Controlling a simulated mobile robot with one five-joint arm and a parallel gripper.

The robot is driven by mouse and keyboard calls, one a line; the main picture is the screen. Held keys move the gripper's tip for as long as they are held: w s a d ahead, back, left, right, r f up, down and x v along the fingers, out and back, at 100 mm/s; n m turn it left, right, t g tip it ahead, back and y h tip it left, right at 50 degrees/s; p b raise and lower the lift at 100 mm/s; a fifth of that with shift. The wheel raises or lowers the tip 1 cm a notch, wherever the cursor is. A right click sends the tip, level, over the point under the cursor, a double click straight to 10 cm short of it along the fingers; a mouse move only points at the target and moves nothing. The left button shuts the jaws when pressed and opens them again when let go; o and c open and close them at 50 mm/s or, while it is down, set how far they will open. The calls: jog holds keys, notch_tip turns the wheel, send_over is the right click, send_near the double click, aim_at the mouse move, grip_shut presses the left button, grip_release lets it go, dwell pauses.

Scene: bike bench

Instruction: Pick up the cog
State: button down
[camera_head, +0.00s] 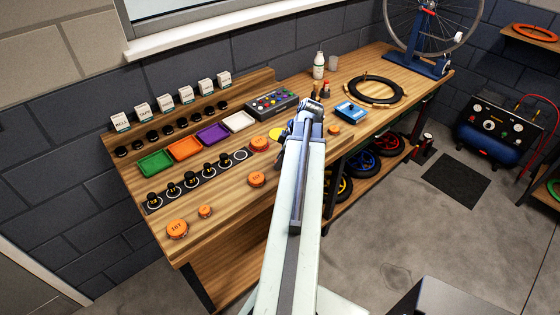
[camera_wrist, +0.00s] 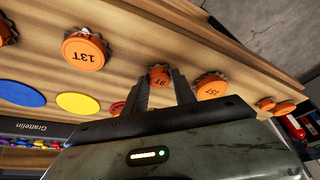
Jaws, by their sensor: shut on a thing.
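My gripper (camera_wrist: 163,92) has its two dark fingers on either side of a small orange cog (camera_wrist: 160,76) marked 9T in the wrist view. It is shut on this cog, low over the wooden bench; whether the cog touches the wood I cannot tell. In the head view my gripper (camera_head: 305,108) is over the bench's front half, and the held cog is hidden there.
Coloured trays (camera_head: 185,147), a strip of black pegs (camera_head: 190,178) and a grey case (camera_head: 271,103) line the bench's left and back. A blue box (camera_head: 350,111), a black ring (camera_head: 377,91) and a wheel stand (camera_head: 415,62) stand right. Yellow (camera_wrist: 78,103) and blue (camera_wrist: 20,93) discs are nearby.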

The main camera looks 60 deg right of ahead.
notch_tip(320, 180, up, 4)
jog(key=p, duration=0.3)
jog(key=s+d, duration=0.1)
jog(key=s, duration=1.5)
jog(key=shift+d+r+p, duration=0.15)
jog(key=shift+r+p, duration=0.1)
jog(key=shift+p, duration=0.2)
jog(key=shift+s, duration=0.1)
